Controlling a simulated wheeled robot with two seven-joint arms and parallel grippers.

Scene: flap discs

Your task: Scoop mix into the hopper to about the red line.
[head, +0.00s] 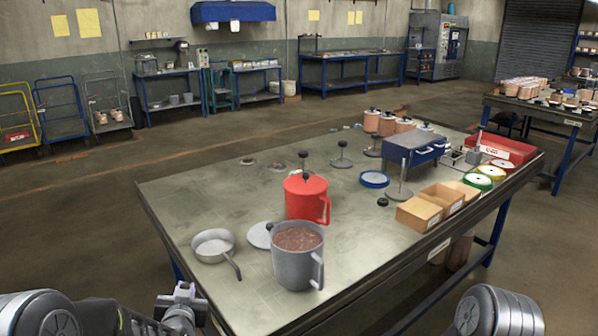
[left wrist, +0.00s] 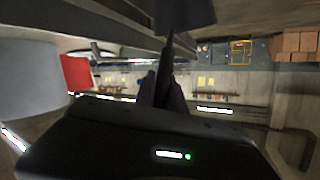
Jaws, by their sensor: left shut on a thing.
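A grey mug-like pot (head: 298,268) with a side handle stands near the table's front edge, holding reddish-brown mix (head: 298,238). Its grey side (left wrist: 30,80) appears to fill the left of the left wrist view. A small round metal pan (head: 213,250) with a handle lies left of it. My left gripper (head: 183,292) is at the near left, short of the table edge, shut on a thin dark thing (left wrist: 168,60) with a dark block at its far end; I cannot tell what it is. No hopper or red line can be made out. My right gripper is out of view.
A red lidded pot (head: 304,205) stands behind the grey pot, with a flat grey lid (head: 260,236) beside it. The table's left part (head: 190,200) is clear.

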